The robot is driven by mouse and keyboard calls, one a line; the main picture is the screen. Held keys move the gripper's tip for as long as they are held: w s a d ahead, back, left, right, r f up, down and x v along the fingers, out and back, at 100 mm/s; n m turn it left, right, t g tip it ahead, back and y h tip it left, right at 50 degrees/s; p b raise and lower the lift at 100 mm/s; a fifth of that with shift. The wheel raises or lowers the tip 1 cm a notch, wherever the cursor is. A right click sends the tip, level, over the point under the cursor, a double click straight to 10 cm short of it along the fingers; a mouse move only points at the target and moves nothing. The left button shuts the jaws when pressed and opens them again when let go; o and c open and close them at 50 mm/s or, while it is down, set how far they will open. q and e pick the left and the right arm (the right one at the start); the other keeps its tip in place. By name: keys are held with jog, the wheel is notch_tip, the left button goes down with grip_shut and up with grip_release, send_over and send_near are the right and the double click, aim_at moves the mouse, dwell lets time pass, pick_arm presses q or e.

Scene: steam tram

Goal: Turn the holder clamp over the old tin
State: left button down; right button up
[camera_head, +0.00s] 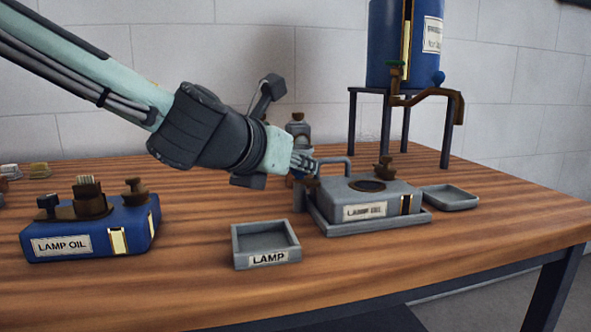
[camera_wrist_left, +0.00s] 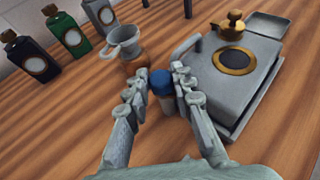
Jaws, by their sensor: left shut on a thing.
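The old tin, a worn grey box labelled lamp oil (camera_head: 395,187), sits on a grey tray (camera_head: 378,228). Its brass-rimmed round opening shows in the wrist view (camera_wrist_left: 234,60), with a brass cap beside it. A grey bent bar (camera_head: 336,160), apparently the holder clamp, stands at the tin's left side; its bend also shows in the wrist view (camera_wrist_left: 188,45). My left gripper (camera_head: 306,163) is shut on a small blue-topped upright piece (camera_wrist_left: 161,79) beside the tin's left edge. I cannot tell how this piece joins the bar. My right gripper is out of view.
A blue lamp-oil tin (camera_head: 85,238) stands at the left. A small tray labelled lamp (camera_head: 266,258) is at the front. A blue tank (camera_head: 392,45) on a stand is behind. A shallow grey dish (camera_head: 452,203) lies right. A metal cup (camera_wrist_left: 122,42) and several bottles stand beyond my gripper.

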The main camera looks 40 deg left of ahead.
pick_arm(q)
jog(key=shift+d+n+y, duration=0.1)
jog(key=shift+n+y, duration=0.2)
jog(key=shift+y, duration=0.4)
jog(key=n+y, duration=0.1)
jog(key=n+g+y, duration=0.1)
jog(key=n, duration=0.1)
jog(key=shift+w+d+y+p, duration=0.15)
jog(key=shift+d+y+p, duration=0.1)
jog(key=shift+y+p, duration=0.1)
jog(key=shift+f+n+g+y, duration=0.15)
jog(key=shift+n+g+y, duration=0.25)
jog(key=shift+y, duration=0.15)
jog(key=n+g+y+b, duration=0.2)
jog(key=n, duration=0.1)
jog(key=shift+w+d+y, duration=0.1)
jog(key=shift+y, duration=0.2)
jog(key=shift+n+g+y+b, duration=0.5)
jog(key=shift+n+g+y, duration=0.2)
jog(key=shift+n+g, duration=0.3)
jog(key=shift+w+r, duration=0.1)
jog(key=shift+r, duration=0.15)
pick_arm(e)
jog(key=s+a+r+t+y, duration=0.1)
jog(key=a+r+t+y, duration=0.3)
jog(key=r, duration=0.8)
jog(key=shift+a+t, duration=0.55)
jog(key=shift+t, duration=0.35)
